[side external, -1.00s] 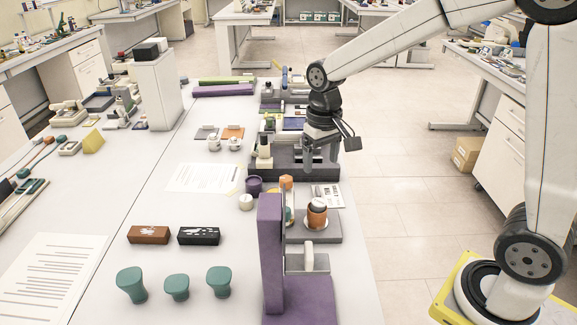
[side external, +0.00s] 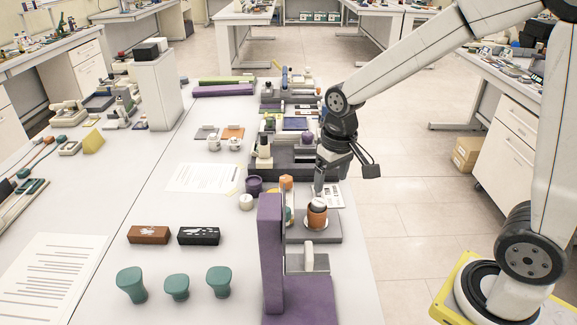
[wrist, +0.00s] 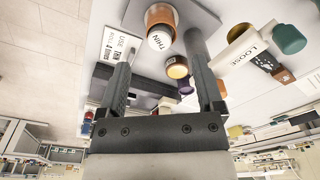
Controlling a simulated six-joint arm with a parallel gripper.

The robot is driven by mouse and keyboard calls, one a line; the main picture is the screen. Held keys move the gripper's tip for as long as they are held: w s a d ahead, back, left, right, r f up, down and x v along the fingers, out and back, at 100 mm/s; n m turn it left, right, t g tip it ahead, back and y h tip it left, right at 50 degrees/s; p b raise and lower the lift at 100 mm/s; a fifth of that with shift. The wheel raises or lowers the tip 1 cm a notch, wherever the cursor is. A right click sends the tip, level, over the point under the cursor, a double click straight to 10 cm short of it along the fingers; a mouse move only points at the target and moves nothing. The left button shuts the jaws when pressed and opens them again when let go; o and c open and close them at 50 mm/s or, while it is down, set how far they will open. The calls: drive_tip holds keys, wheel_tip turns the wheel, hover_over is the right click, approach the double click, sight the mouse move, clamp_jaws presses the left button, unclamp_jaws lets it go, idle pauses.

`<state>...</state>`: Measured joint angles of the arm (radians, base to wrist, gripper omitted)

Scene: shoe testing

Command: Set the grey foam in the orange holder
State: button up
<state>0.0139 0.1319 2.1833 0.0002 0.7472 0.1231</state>
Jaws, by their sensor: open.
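An orange-brown cup (side external: 316,218) stands upright on a grey platform (side external: 332,236) at the right of the table in the side view. A pale round piece (side external: 318,204) sits in its top. In the wrist view the cup (wrist: 161,16) shows beyond my fingertips, and its pale top (wrist: 160,38) reads "THIN". I cannot tell if this piece is the grey foam. My gripper (side external: 320,187) is open and empty, just behind the cup and apart from it. Its two spread fingers also show in the wrist view (wrist: 158,50).
A tall purple stand (side external: 270,250) rises left of the cup. A smaller orange piece (side external: 287,182) and a dark purple cup (side external: 254,185) stand nearby. A pale piece labelled "LOOSE" (wrist: 245,48) lies to the right in the wrist view.

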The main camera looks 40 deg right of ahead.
drive_tip(key=s+f+n+t, duration=0.1)
drive_tip(key=s+f, duration=0.4)
drive_tip(key=s, duration=0.2)
drive_tip(key=shift+s+a+n+t, duration=0.25)
drive_tip(key=shift+n+t, duration=0.05)
